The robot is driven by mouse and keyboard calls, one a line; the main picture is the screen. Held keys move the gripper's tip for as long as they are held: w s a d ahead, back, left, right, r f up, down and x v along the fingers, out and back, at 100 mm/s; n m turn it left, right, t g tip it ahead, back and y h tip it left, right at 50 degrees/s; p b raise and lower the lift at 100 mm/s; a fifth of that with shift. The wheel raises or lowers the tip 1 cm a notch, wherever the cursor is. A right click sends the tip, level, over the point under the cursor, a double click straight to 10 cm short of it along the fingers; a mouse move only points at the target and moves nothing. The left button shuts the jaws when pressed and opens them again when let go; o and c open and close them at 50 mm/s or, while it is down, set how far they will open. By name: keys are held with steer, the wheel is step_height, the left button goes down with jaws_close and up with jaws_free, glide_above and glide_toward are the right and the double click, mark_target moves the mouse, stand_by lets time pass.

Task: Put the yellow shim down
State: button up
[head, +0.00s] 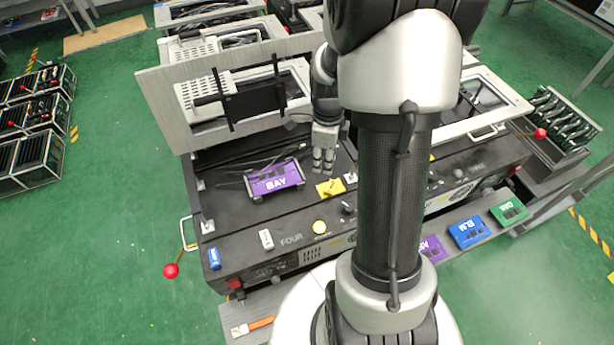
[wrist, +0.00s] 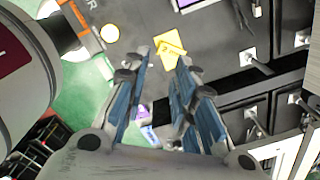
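The yellow shim (head: 330,187) lies on the dark top of the bench unit, just below my gripper's fingertips in the head view. In the wrist view the yellow shim (wrist: 169,47) shows beyond the fingertips, nearer the right one. My gripper (head: 323,168) points down over the bench top. In the wrist view my gripper (wrist: 162,62) has its two blue-padded fingers apart, with a clear gap and nothing clamped between them. I cannot tell whether a fingertip still touches the shim.
A purple BAY box (head: 274,180) stands left of the shim. A yellow round button (head: 320,227), a white switch (head: 266,239) and a small black knob (head: 347,208) are nearer the front edge. A grey panel (head: 160,105) rises behind. Red-knobbed levers (head: 171,270) stick out at the sides.

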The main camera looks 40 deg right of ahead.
steer(key=s+a+r+n+t, duration=0.2)
steer(key=s+a+r+n, duration=0.1)
steer(key=a+r+n, duration=0.95)
steer(key=s+a+r+n+t, duration=0.2)
steer(key=s+a+r+n, duration=0.5)
steer(key=s+n, duration=0.4)
steer(key=r+n, duration=0.1)
steer(key=n, duration=0.3)
steer(key=shift+s+a, duration=0.15)
steer(key=shift+s, duration=0.05)
